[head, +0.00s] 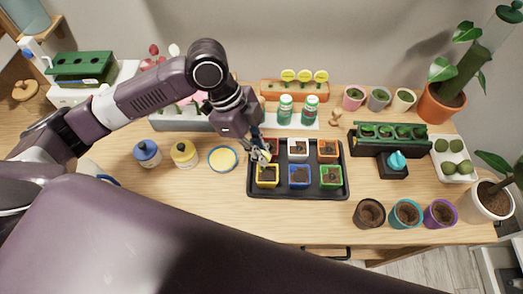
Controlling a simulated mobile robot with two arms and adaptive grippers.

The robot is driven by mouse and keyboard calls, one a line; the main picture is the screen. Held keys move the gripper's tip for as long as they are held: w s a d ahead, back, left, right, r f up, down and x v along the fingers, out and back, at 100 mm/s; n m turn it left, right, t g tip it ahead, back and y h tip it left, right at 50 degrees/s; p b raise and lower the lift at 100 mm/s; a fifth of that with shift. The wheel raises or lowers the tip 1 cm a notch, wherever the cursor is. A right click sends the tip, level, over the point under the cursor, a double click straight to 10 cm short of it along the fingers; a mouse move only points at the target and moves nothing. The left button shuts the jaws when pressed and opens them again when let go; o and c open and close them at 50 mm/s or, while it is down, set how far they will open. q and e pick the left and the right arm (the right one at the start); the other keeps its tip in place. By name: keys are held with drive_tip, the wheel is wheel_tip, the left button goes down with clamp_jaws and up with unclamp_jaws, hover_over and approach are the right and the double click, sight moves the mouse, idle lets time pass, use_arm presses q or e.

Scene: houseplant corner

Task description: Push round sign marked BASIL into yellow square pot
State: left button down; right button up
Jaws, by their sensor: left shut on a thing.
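The yellow square pot (258,184) stands at the front left of a black tray (291,195) and holds dark soil. My left gripper (264,156) points down just behind and above this pot, over the red pot beside it. It is shut on a small yellowish piece, likely the round sign. Its lettering cannot be read, and the fingers hide much of it. I cannot tell whether it touches the soil. My right gripper is out of view.
The tray also holds red, white (298,145), orange (328,145), blue (299,184) and green (331,185) square pots. An orange rack (294,92) behind holds three yellow round signs. Several round pots stand right.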

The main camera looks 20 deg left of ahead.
use_arm(q)
drive_tip(key=shift+f, duration=0.45)
drive_tip(key=c, duration=2)
unclamp_jaws()
drive_tip(key=shift+o, duration=0.3)
drive_tip(key=o, duration=0.3)
drive_tip(key=shift+r, duration=0.1)
wheel_tip(320, 180, up, 7)
drive_tip(key=p, duration=0.8)
